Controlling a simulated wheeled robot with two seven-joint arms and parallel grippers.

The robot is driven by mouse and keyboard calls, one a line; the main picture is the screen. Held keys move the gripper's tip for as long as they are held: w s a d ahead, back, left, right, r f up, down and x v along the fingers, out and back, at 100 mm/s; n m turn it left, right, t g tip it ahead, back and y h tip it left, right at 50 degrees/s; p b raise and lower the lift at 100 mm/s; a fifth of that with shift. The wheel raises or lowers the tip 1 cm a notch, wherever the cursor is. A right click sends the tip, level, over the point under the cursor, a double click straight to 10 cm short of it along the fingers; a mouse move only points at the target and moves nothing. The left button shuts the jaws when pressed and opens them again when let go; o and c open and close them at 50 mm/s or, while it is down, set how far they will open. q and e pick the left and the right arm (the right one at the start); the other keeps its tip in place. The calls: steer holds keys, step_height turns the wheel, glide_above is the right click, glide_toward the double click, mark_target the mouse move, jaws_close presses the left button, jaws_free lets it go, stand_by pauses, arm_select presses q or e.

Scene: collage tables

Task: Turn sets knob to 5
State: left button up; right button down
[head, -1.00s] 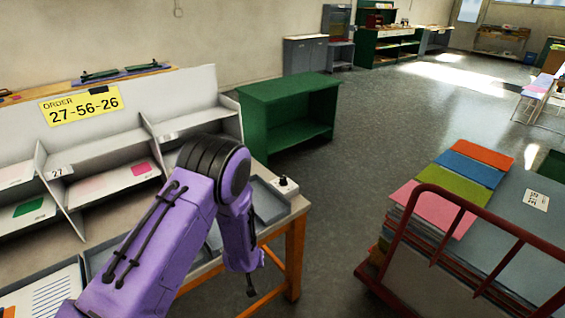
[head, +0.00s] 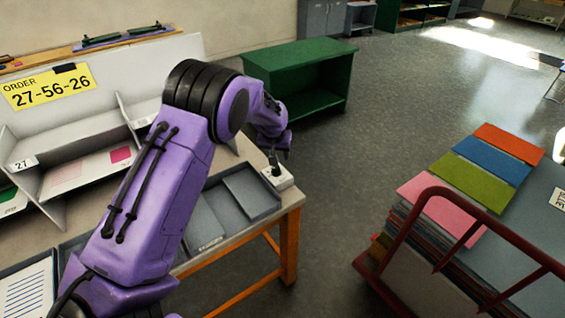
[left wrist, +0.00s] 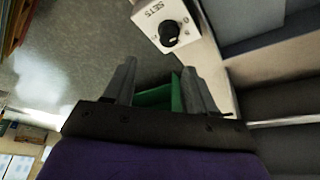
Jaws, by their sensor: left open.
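The sets knob (left wrist: 169,33) is a black round dial on a white box labelled SETS (left wrist: 157,12) in the left wrist view. In the head view the white box (head: 282,181) sits at the table's right corner. The knob (head: 275,170) stands on top of it. My left gripper (left wrist: 158,66) is open and empty; its two grey fingers point toward the knob and are apart from it. In the head view the left gripper (head: 278,145) hangs above the box, its fingers partly hidden. The dial's setting is too small to read. My right gripper is not in view.
A grey tray (head: 276,207) lies beside the box on the table. Sorting shelves with an order card (head: 47,87) stand at the left. A green cabinet (head: 318,62) stands behind. A red-railed cart (head: 395,238) with coloured sheets is at the right; floor between is clear.

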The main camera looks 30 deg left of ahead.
mark_target(276, 167)
arm_select(q)
steer(key=f, duration=0.1)
steer(key=a+f+p, duration=0.1)
steer(key=f, duration=0.2)
steer(key=shift+s+a, duration=0.2)
steer(key=shift+s, duration=0.05)
steer(key=x, duration=0.5)
steer(key=shift+w+p, duration=0.35)
steer(key=shift+w, duration=0.15)
steer(key=shift+s+r, duration=0.2)
steer(key=shift+s, duration=0.15)
steer(key=shift+c, duration=0.6)
steer(key=c, duration=0.9)
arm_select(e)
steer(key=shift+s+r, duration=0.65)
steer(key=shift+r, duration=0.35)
